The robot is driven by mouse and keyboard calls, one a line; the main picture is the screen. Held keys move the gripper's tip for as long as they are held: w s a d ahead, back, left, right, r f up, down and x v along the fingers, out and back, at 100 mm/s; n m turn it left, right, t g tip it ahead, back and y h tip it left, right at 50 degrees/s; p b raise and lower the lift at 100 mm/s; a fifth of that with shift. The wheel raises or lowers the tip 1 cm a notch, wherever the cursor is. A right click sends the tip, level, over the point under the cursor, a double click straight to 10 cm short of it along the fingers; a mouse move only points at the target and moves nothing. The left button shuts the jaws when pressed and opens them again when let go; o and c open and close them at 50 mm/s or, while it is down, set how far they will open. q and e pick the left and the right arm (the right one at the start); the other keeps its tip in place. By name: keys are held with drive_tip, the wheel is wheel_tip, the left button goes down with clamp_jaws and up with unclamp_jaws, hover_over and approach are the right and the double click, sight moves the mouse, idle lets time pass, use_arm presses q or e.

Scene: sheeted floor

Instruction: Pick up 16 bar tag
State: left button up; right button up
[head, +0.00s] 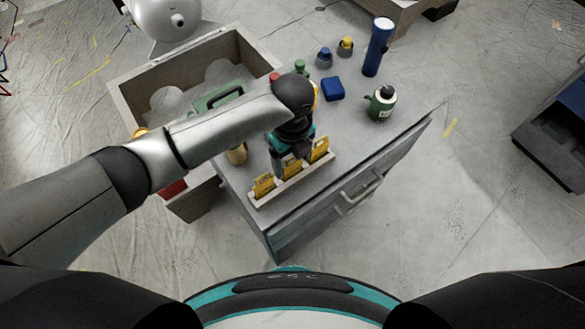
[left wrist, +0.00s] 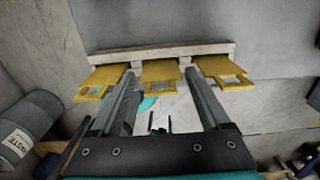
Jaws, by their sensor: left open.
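Three yellow tags stand in a row in a pale slotted rack (head: 275,194) on the grey cabinet top: a left tag (head: 263,186), a middle tag (head: 292,170) and a right tag (head: 319,149). I cannot read which is the 16 bar tag. My left gripper (head: 290,160) is open above the rack, pointing down at the middle tag. In the left wrist view the middle tag (left wrist: 161,75) lies between the two open fingers, and the rack (left wrist: 165,54) runs behind. The outer tags are outside the fingers. My right gripper is not in view.
A blue cylinder (head: 377,48), a dark green-and-white bottle (head: 380,102), a blue block (head: 333,89) and small knobbed pieces (head: 324,58) stand behind and right of the gripper. An open wooden box (head: 120,105) adjoins the cabinet at left. The cabinet top's right front is clear.

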use_arm(q)
drive_tip(key=shift+f, duration=0.95)
drive_tip(key=c, duration=1.1)
